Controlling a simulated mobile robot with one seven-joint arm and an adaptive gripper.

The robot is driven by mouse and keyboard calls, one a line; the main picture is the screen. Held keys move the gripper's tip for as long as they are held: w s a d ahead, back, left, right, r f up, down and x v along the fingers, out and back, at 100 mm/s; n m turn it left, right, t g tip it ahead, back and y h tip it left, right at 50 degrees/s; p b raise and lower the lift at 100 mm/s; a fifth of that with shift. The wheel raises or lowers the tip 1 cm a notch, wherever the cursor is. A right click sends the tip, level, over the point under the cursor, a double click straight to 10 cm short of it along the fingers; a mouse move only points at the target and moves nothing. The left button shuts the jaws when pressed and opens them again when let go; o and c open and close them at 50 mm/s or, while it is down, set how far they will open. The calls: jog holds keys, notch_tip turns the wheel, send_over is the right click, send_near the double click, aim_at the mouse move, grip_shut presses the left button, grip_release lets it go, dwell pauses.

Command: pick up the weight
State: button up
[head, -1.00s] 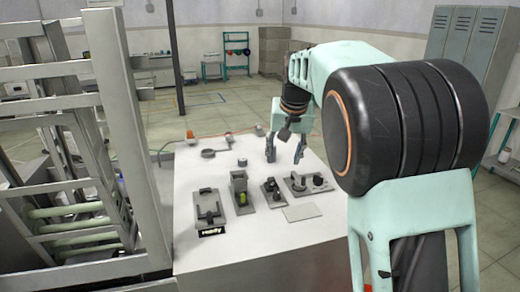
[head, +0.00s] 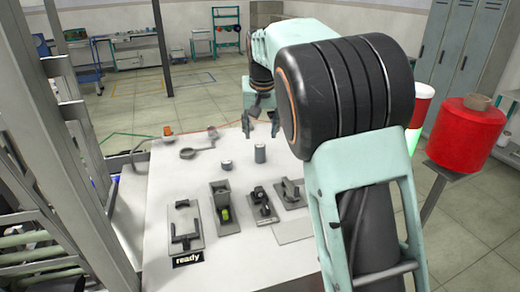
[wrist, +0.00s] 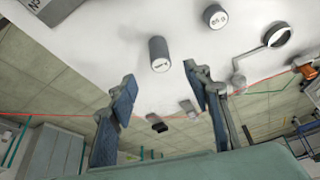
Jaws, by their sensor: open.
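Two grey cylinders with marked tops stand on the white table. The taller one (head: 260,153) is on the right and the shorter one (head: 227,165) on the left in the head view. I cannot read which is the weight. My gripper (head: 261,123) is open and empty, beyond the taller cylinder in the head view. In the wrist view, my fingers (wrist: 160,78) are spread apart, and the taller cylinder (wrist: 159,54) lies just ahead of the gap between the tips, apart from them. The shorter cylinder (wrist: 214,17) is farther off to the right.
A grey ring on a stem (head: 197,150) stands left of the cylinders, with an orange-topped part (head: 168,131) near it. Several dark fixtures (head: 222,208) line the table front, with a "ready" sign (head: 187,260).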

aim_at(260, 145)
jog(key=x, duration=0.4)
jog(key=shift+f, duration=0.3)
jog(key=shift+p+x, duration=0.7)
jog(key=shift+x, duration=1.85)
jog(key=shift+w, duration=0.1)
jog(key=c, duration=1.2)
jog(key=shift+r, duration=0.1)
grip_shut()
jog(key=shift+w+r, duration=0.1)
jog(key=shift+r, duration=0.45)
jog(key=s+a+r+b, duration=0.1)
jog(key=s+r+b, duration=0.2)
jog(key=s+r, duration=0.9)
jog(key=shift+s+a+b, duration=0.35)
jog(key=shift+s+b, duration=0.05)
jog(key=shift+s, duration=0.65)
